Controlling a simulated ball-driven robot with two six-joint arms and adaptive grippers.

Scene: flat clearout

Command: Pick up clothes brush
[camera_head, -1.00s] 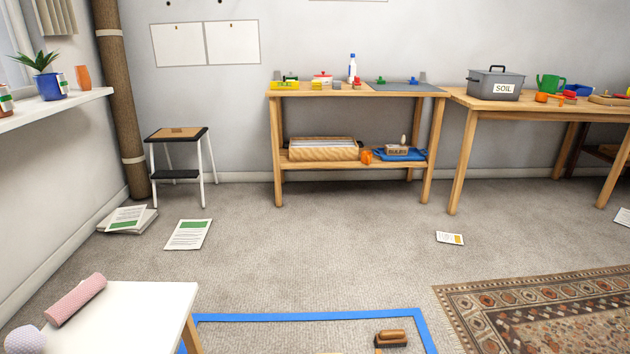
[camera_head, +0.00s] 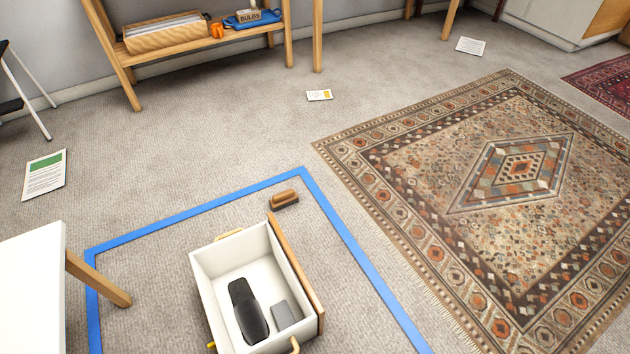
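A small brush with a brown wooden back and a dark underside, which looks like the clothes brush (camera_head: 284,198), lies on the carpet. It is inside the corner of the blue tape outline, just beyond the far end of a white drawer-like box (camera_head: 203,290). The box has a wooden front panel and holds a black object (camera_head: 246,312) and a grey block (camera_head: 285,315). Neither of my grippers shows in the view.
Blue tape (camera_head: 360,255) marks the floor around the box. A patterned rug (camera_head: 440,150) lies to the right. A white table (camera_head: 35,290) stands at the lower left. Papers (camera_head: 320,95) lie on the carpet, and a wooden shelf unit (camera_head: 122,75) is at the back.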

